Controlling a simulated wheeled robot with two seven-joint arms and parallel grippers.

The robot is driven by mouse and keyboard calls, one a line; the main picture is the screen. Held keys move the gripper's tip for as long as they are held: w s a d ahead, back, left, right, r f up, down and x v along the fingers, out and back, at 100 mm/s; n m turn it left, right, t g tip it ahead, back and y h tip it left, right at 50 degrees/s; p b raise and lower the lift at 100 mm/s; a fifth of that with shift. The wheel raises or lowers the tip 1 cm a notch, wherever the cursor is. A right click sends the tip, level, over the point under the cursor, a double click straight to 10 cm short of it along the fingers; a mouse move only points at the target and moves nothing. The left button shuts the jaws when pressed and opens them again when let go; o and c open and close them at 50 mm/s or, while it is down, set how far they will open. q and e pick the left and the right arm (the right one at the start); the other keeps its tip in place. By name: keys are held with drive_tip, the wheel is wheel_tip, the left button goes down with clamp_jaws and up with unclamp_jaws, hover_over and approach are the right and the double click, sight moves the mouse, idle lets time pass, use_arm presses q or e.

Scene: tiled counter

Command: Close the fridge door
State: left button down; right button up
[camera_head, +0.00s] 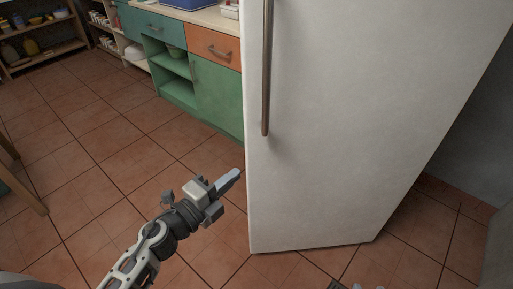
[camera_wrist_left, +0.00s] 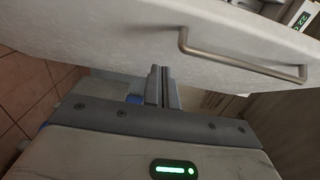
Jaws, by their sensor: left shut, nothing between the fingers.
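The fridge door (camera_head: 340,130) is a tall white panel filling the right half of the head view. Its long metal handle (camera_head: 266,70) runs upright near the left edge. How far the door stands open cannot be told. My left gripper (camera_head: 233,178) is shut and empty, just left of the door's lower left edge in the picture. In the left wrist view its fingers (camera_wrist_left: 163,75) point at the white door (camera_wrist_left: 100,35), whose handle (camera_wrist_left: 240,60) is at the right. Contact cannot be told. Small grey bits at the head view's bottom edge may be my right gripper (camera_head: 368,287).
Green cabinets (camera_head: 218,98) with an orange drawer (camera_head: 213,46) stand left of the fridge. Shelves (camera_head: 40,42) are at the far left. A wooden leg (camera_head: 25,190) shows at the left edge. The tiled floor (camera_head: 100,150) between is clear. A grey wall (camera_head: 470,120) is at the right.

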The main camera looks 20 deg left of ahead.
sight(256, 144)
use_arm(q)
drive_tip(key=shift+w+a+x, duration=0.15)
drive_tip(key=shift+a+x, duration=0.3)
drive_tip(key=shift+x, duration=1.6)
drive_tip(key=shift+w+a+x, duration=0.15)
drive_tip(key=shift+a+x, duration=0.25)
drive_tip(key=shift+x, duration=1.7)
drive_tip(key=shift+w+a+x, duration=0.15)
drive_tip(key=shift+a+x, duration=0.3)
drive_tip(key=shift+x, duration=1.6)
use_arm(e)
drive_tip(key=shift+d, duration=0.1)
